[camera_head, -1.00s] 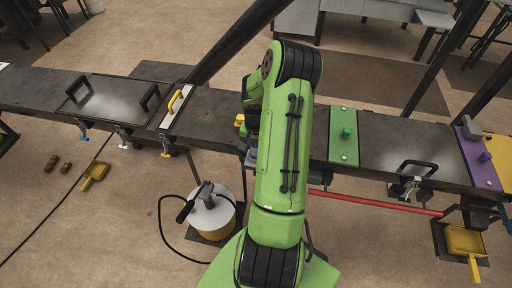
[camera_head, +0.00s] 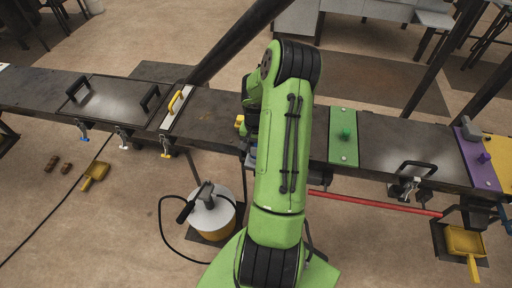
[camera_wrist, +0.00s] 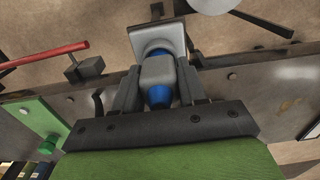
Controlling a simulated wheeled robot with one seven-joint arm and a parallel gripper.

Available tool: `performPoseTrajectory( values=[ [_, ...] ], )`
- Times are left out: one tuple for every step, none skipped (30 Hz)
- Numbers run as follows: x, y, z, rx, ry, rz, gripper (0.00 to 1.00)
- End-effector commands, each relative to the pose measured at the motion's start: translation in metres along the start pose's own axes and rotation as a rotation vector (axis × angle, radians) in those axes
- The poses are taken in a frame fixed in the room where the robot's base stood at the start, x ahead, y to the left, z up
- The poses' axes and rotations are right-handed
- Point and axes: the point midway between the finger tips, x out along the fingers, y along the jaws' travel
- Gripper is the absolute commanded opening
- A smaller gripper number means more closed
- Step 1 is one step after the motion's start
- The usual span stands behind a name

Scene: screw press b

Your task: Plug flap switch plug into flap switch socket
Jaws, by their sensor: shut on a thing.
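In the wrist view my gripper (camera_wrist: 158,82) is shut on the flap switch plug (camera_wrist: 158,72), a pale grey body with a blue end towards my palm. The dark fingers lie on its left and right sides. Just beyond the plug is a light grey square plate with a blue ring, apparently the flap switch socket (camera_wrist: 155,37). The plug's far end overlaps the blue part, and I cannot tell whether it is inside or only in front. In the head view my green arm hides the gripper and plug; a small grey-blue piece shows beside it.
A long dark bench (camera_head: 210,115) runs across the head view. A green panel with a green knob (camera_head: 345,133) is right of my arm. A red bar (camera_head: 375,203) sticks out below the bench; it also shows in the wrist view (camera_wrist: 45,57). A white-topped drum (camera_head: 211,218) stands on the floor.

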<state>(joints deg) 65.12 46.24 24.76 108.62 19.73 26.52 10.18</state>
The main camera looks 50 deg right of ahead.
Motion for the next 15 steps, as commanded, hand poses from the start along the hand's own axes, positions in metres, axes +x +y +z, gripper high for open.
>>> performPoseTrajectory(
  values=[
    [-0.004,-0.001,-0.001,-0.001,0.004,-0.001,0.05],
    [-0.005,-0.001,-0.001,-0.001,0.004,-0.001,0.05],
    [-0.006,0.000,-0.001,0.000,0.003,-0.001,0.05],
    [-0.007,0.000,-0.001,0.000,0.003,0.000,0.05],
    [-0.008,0.000,-0.001,0.000,0.003,0.000,0.05],
    [-0.009,0.000,-0.001,0.000,0.003,0.000,0.05],
    [-0.010,0.000,-0.001,0.000,0.003,0.000,0.05],
    [-0.010,0.000,-0.001,0.000,0.002,0.000,0.05],
    [-0.012,0.000,-0.001,0.000,0.002,0.000,0.05],
    [-0.012,0.000,0.000,0.000,0.002,0.000,0.05],
    [-0.013,0.000,0.000,0.000,0.002,0.000,0.05],
    [-0.014,0.000,0.000,0.000,0.001,0.000,0.05],
    [-0.015,0.000,0.000,0.000,0.001,0.000,0.05],
    [-0.016,0.000,0.000,0.000,0.001,0.000,0.05],
    [-0.017,0.000,0.000,-0.001,0.001,0.000,0.05]
  ],
)
